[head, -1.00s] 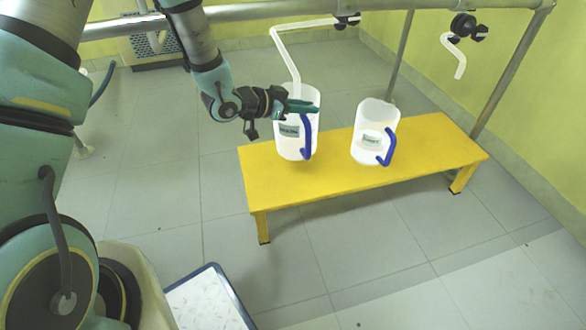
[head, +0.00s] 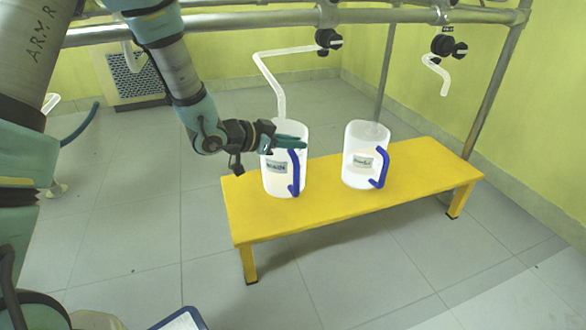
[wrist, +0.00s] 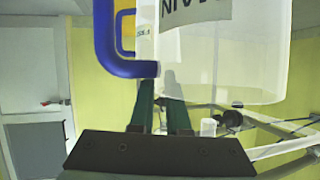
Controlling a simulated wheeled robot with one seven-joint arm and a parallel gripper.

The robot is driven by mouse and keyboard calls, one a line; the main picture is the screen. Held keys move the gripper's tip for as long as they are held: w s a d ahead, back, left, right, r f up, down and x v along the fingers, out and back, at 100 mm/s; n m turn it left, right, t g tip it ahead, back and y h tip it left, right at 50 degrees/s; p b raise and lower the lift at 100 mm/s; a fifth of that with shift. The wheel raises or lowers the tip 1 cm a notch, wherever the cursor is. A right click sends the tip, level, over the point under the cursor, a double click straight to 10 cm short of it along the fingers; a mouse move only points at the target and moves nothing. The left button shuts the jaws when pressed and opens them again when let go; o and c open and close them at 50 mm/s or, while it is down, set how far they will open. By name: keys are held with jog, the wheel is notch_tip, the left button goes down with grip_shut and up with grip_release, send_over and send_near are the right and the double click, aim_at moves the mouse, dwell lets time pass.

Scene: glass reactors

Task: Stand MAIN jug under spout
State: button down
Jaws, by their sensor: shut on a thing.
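The MAIN jug (head: 273,182) is a tall translucent white jug with a dark-lettered label and a blue handle (head: 296,178). It is upright at the left part of the yellow bench (head: 240,215); I cannot tell whether its base touches the bench. The white bent spout (head: 268,75) comes down to the jug's mouth. My gripper (head: 288,143) is shut on the MAIN jug at the upper end of its handle. In the wrist view the picture is upside down: the fingers (wrist: 160,118) meet the handle (wrist: 105,45) beside the jug wall (wrist: 225,65).
A second labelled jug (head: 358,172) with a blue handle stands on the bench to the right. A shorter spout (head: 436,75) hangs from the rail (head: 400,15) to its right. The bench top at the right end is bare. A wall vent (head: 135,75) is at the back left.

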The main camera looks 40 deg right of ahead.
aim_at(287, 157)
notch_tip(287, 157, down, 5)
jog(key=shift+r+b, duration=0.2)
jog(key=shift+b, duration=0.7)
jog(key=shift+r, duration=0.1)
jog(key=c, duration=1.4)
grip_release()
jog(key=shift+f, duration=0.2)
jog(key=o, duration=0.5)
jog(key=shift+r, duration=0.1)
